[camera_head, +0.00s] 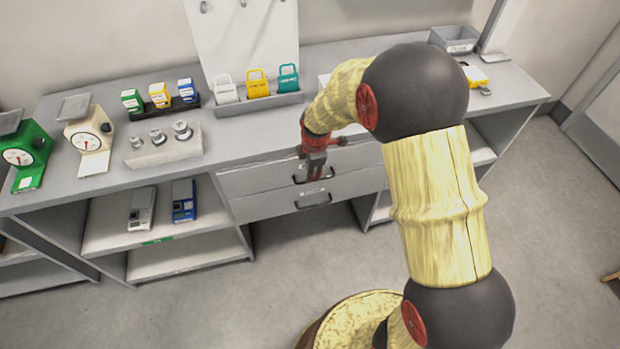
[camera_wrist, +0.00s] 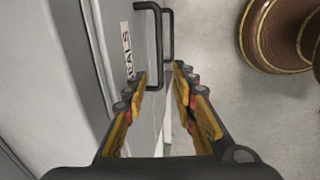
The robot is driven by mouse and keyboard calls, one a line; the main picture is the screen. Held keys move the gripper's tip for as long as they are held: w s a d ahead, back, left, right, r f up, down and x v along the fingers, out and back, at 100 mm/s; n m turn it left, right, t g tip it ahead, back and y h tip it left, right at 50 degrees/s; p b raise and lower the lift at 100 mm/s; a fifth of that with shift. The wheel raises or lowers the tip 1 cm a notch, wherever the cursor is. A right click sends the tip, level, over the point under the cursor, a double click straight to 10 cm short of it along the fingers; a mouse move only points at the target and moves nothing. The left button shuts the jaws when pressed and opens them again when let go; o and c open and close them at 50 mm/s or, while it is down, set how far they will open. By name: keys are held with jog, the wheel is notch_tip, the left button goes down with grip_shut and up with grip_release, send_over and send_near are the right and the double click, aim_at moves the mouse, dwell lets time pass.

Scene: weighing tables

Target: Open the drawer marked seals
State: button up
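The seals drawer front (camera_wrist: 112,20) shows in the wrist view with a white label (camera_wrist: 127,47), of which "EALS" is readable. Its dark bar handle (camera_wrist: 158,40) stands beside the label. My gripper (camera_wrist: 160,78) is open, with its two fingers apart on either side of the near end of that handle; I cannot tell whether they touch it. In the head view my gripper (camera_head: 315,172) points down at the upper drawer front (camera_head: 250,180), partly covering its handle and label. The drawers look shut.
A lower drawer (camera_head: 270,204) with its own handle (camera_head: 313,203) sits below; that handle also shows in the wrist view (camera_wrist: 169,30). Scales (camera_head: 90,135), weights (camera_head: 160,140) and padlocks (camera_head: 257,82) stand on the tabletop. The floor before the drawers (camera_head: 290,250) is clear.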

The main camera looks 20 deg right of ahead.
jog(key=f+b, duration=0.1)
jog(key=f, duration=0.1)
jog(key=w+f, duration=0.1)
jog(key=f, duration=0.2)
jog(key=shift+f+b, duration=0.3)
jog(key=shift+b, duration=0.05)
grip_shut()
dwell(0.6)
